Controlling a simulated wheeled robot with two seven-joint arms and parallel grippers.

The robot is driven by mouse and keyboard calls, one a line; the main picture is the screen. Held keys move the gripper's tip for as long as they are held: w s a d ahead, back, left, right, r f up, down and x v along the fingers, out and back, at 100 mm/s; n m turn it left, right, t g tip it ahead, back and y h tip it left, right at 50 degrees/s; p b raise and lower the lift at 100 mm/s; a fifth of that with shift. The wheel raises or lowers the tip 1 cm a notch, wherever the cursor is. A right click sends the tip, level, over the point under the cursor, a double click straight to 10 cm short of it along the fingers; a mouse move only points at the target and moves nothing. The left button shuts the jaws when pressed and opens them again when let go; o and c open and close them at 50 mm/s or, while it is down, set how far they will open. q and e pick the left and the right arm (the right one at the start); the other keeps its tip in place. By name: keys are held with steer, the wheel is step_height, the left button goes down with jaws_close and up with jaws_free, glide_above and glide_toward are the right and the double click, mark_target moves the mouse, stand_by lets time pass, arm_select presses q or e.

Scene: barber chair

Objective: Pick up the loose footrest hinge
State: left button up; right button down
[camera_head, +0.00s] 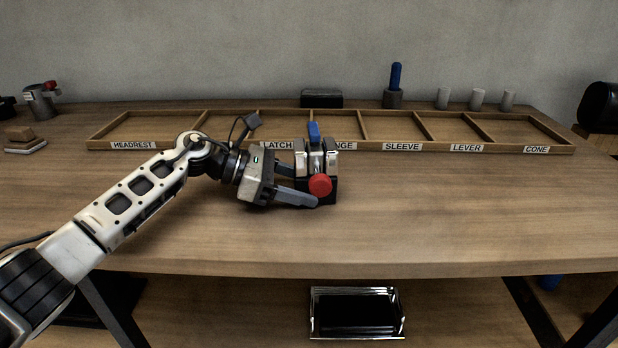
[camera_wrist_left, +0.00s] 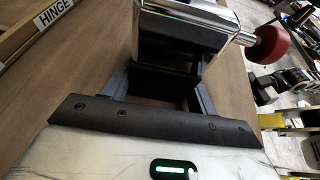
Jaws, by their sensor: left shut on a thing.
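The footrest hinge (camera_head: 329,190) is a black block with chrome plates, a blue tab on top and a round red knob in front. It is upright over the tabletop, in front of the labelled tray; I cannot tell if it touches the table. My left gripper (camera_head: 304,192) reaches it from the left and is shut on its lower black part. In the left wrist view the hinge (camera_wrist_left: 183,45) is between the fingers of the left gripper (camera_wrist_left: 168,84), with its red knob to the right. The far finger is partly hidden in the head view. My right gripper is not in view.
A wooden tray (camera_head: 480,149) with labelled, empty-looking compartments runs along the back. A blue-handled tool (camera_head: 395,80), grey cylinders (camera_head: 478,98) and a black box (camera_head: 321,98) stand behind it. The right tabletop (camera_head: 460,210) is clear. A chrome-framed piece (camera_head: 357,312) is below the table.

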arm_select(q)
steer(key=shift+r, duration=0.25)
steer(key=shift+r, duration=0.6)
steer(key=s+r, duration=1.1)
steer(key=s, duration=0.3)
steer(key=shift+d+r, duration=0.3)
steer(key=shift+d, duration=0.05)
